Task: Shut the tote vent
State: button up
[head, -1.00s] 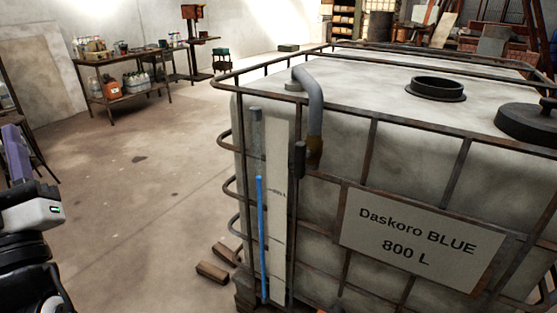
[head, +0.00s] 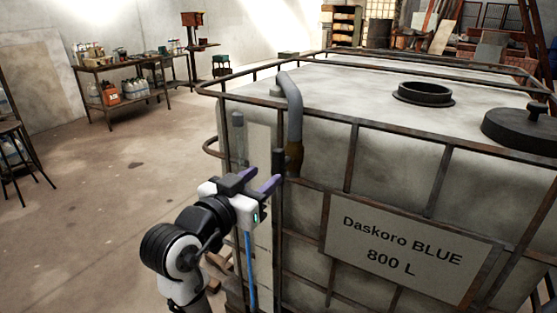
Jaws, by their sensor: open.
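The tote (head: 400,180) is a large whitish tank in a rusty cage, with a plate reading "Daskoro BLUE 800 L". A grey bent pipe (head: 295,110) rises from its near left top corner and curves down to a brownish end (head: 294,158). A dark upright grip-like piece (head: 278,163) stands beside that end. On top are an open black round neck (head: 424,93) and a black lid with a knob (head: 522,130), lying apart. I cannot tell which part is the vent. My gripper (head: 266,176) is open and empty, its purple fingers close to the dark piece.
A blue strip (head: 250,270) and a pale sight tube (head: 238,140) run up the tote's left face, partly behind my arm. Cage bars surround the tote. A bench with bottles (head: 120,90) stands at the back left. The floor between is clear.

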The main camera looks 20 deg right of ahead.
aim_at(276, 166)
jog(key=p+x, duration=0.1)
jog(key=x, duration=0.6)
jog(key=shift+w+d, duration=0.1)
grip_shut()
